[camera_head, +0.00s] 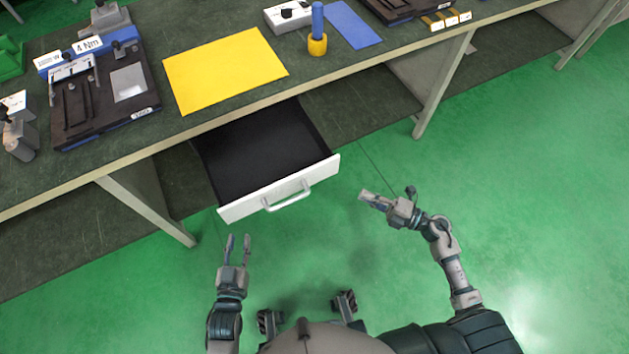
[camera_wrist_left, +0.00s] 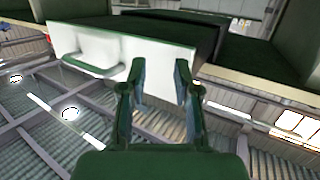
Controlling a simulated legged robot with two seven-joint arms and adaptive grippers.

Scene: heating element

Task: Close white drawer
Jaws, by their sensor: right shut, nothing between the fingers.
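The white drawer (camera_head: 280,192) is pulled out from under the workbench, with its dark empty inside showing and a white handle (camera_head: 288,198) on its front. The drawer front also shows in the left wrist view (camera_wrist_left: 105,50), where it appears upside down. My left gripper (camera_head: 238,240) is open and empty, in front of and below the left end of the drawer front, apart from it in the head view. In the left wrist view its two fingers (camera_wrist_left: 160,85) overlap the drawer front. My right gripper (camera_head: 367,197) is shut and empty, to the right of the drawer.
The workbench (camera_head: 220,113) carries a yellow sheet (camera_head: 224,68), a blue sheet (camera_head: 353,24), a blue tool in a yellow holder (camera_head: 317,40) and fixtures at the left. Bench legs (camera_head: 150,208) stand either side of the drawer. The green floor (camera_head: 520,180) at the right is clear.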

